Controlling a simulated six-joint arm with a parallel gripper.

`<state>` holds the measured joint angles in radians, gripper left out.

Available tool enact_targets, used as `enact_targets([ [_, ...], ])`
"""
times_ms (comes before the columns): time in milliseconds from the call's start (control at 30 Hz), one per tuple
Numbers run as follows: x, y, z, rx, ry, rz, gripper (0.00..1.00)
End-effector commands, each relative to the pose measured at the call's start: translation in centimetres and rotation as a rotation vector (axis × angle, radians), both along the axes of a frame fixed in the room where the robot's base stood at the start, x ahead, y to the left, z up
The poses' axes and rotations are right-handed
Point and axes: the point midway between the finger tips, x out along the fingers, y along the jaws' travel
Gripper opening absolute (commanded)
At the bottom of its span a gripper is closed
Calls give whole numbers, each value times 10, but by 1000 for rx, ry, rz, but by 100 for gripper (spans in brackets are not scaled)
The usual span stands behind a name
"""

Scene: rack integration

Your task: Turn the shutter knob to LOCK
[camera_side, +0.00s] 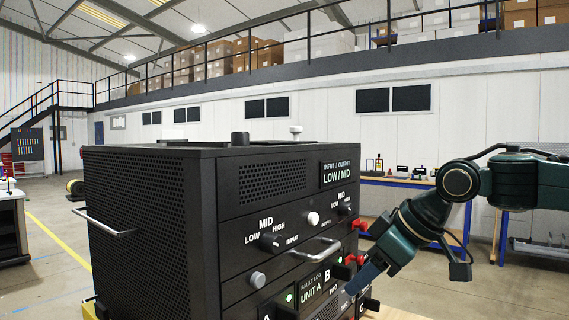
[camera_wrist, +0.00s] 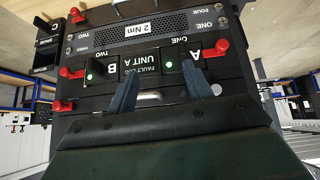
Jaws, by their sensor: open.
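The black rack unit (camera_side: 150,225) stands in the side view with its front panel facing right. I cannot make out a shutter knob or a LOCK marking in either view. My gripper (camera_side: 352,288) is low in front of the panel, near the FAULT LOG UNIT A display (camera_side: 318,288). In the wrist view the panel appears upside down, and my gripper (camera_wrist: 159,68) has its two fingers apart, with nothing seen between them. The fingers overlap the panel around the display, between the A and B modules with green lights. I cannot tell whether they touch it.
An input knob (camera_side: 271,242) points to MID, with a handle (camera_side: 318,248) beside it. Red levers (camera_wrist: 222,47) stick out along the panel's sides. A 2 Nm label (camera_wrist: 138,30) is on a vented strip. A workbench (camera_side: 395,182) stands behind.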

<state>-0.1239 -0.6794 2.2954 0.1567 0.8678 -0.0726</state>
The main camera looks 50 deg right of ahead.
Motion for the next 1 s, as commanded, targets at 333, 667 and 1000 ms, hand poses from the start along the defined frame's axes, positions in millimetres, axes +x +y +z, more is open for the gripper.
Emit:
enact_targets([
  [333,21,6,32,40,-73,4,51],
  [667,68,17,127,124,-275,52,51],
  [1000,93,17,218,154,-445,139,51],
])
